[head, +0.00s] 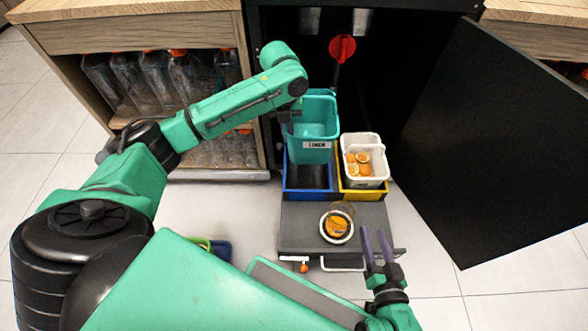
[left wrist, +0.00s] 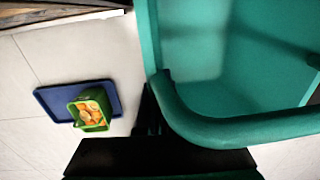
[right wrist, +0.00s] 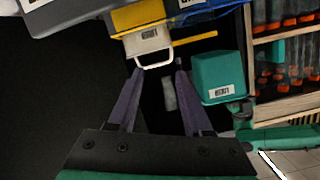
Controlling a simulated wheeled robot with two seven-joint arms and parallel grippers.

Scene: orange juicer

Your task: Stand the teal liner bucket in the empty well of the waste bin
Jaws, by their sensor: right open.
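The teal liner bucket (head: 312,128) is upright, with a white label on its front; its open inside fills the upper right of the left wrist view (left wrist: 230,60). My left gripper (head: 291,117) is at its left rim and appears shut on it, though the fingertips are mostly hidden. The bucket overlaps the back of the waste bin's blue well (head: 308,194) in the head view, apparently above it. The visible front of that well is dark and empty. The yellow well (head: 364,197) holds a white bucket. My right gripper (head: 377,246) is open and empty at the lower right.
The white bucket (head: 350,145) contains orange halves. A glass jar (head: 337,222) with orange pieces stands on the grey platform (head: 295,232) in front. A black door (head: 500,130) stands open at right. A blue tray (left wrist: 48,98) with a green container (left wrist: 92,110) lies on the floor.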

